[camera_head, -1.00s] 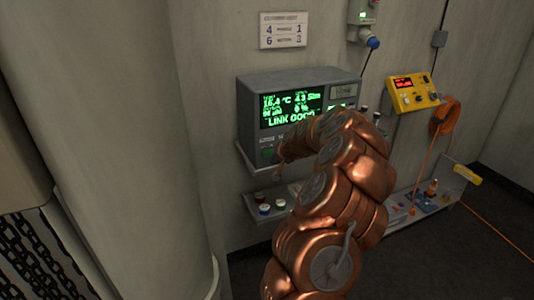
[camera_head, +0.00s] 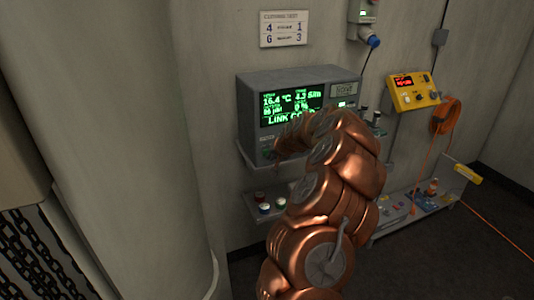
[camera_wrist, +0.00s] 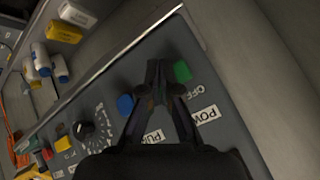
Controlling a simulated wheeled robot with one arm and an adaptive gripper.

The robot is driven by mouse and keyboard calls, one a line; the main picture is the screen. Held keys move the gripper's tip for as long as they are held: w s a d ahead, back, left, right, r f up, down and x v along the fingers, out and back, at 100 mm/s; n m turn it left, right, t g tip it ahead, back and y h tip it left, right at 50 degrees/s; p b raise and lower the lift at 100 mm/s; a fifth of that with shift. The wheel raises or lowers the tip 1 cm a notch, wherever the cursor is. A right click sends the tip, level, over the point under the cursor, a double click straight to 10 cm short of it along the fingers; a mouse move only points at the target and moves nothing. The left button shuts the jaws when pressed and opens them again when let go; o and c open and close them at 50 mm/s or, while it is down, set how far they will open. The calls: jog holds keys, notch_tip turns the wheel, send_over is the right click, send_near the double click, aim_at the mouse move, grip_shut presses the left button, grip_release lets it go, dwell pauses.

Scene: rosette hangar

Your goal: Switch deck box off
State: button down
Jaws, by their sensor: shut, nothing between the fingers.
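The deck box, a grey case (camera_head: 300,77) with a lit green readout (camera_head: 285,104), sits on a wall shelf in the head view. In the wrist view its sloped panel (camera_wrist: 105,85) has a green switch piece (camera_wrist: 182,71) by the OFF and POWER labels, a blue button (camera_wrist: 125,104) by a partly hidden label, and a black knob (camera_wrist: 83,129). My gripper (camera_wrist: 157,68) is shut and empty, its tips just beside the green piece, between it and the blue button. I cannot tell whether they touch. In the head view my copper arm hides the gripper and lower panel.
A yellow control box (camera_head: 414,93) and an orange cable coil (camera_head: 443,117) are on the wall at right. A low shelf (camera_head: 385,237) holds small items. A large pale column (camera_head: 125,120) stands close on the left.

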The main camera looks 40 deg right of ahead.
jog(key=shift+w, duration=0.1)
dwell(0.7)
jog(key=shift+w+b, duration=0.3)
jog(key=shift+b, duration=0.15)
jog(key=shift+w+d+r, duration=0.1)
jog(key=shift+d, duration=0.05)
dwell(0.6)
jog(key=shift+s+b, duration=0.5)
jog(key=shift+s, duration=0.15)
